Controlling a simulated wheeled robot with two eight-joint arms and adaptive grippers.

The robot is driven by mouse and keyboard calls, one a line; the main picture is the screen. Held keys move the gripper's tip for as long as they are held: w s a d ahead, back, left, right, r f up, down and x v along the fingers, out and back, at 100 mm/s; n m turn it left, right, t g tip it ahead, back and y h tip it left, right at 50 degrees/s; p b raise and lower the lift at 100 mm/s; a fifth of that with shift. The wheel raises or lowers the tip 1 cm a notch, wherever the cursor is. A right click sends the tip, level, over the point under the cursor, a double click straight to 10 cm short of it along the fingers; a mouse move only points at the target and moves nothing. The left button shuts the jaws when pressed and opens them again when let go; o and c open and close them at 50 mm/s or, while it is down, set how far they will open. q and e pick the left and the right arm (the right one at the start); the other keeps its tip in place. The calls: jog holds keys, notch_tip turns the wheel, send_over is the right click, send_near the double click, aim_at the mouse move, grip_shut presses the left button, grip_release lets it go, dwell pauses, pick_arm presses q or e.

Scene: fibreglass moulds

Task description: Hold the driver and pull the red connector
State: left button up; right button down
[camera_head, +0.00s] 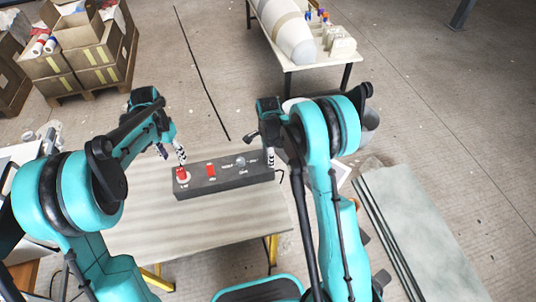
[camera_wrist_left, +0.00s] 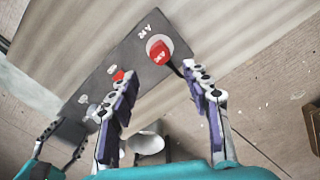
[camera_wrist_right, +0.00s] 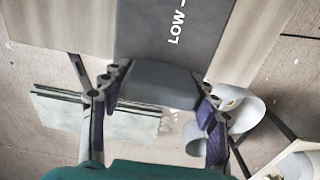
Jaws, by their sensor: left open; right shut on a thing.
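The driver is a long dark grey box (camera_head: 232,179) on the striped table; its end with "LOW" lettering shows in the right wrist view (camera_wrist_right: 168,50). A red connector (camera_head: 183,174) sits in a pale round socket near the driver's left end; in the left wrist view this connector (camera_wrist_left: 159,52) has a black cable beside it. A second red piece (camera_head: 211,169) is further right on the box. My left gripper (camera_head: 171,154) is open just above the connector, its fingers apart and not touching it (camera_wrist_left: 158,76). My right gripper (camera_wrist_right: 158,86) is shut on the driver's right end.
The striped table (camera_head: 200,225) has bare room in front of the driver. Boxes on a pallet (camera_head: 90,50) stand at the back left. A white table (camera_head: 325,60) with a large mould stands at the back. Flat sheets (camera_head: 415,220) lie at the right.

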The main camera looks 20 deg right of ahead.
aim_at(180, 169)
pick_arm(q)
jog(key=n, duration=0.2)
jog(key=f+n, duration=0.1)
jog(key=n, duration=0.2)
jog(key=shift+f+n, duration=0.4)
jog(key=shift+f, duration=4.5)
grip_shut()
jog(key=shift+r, duration=0.15)
jog(key=shift+r, duration=2.85)
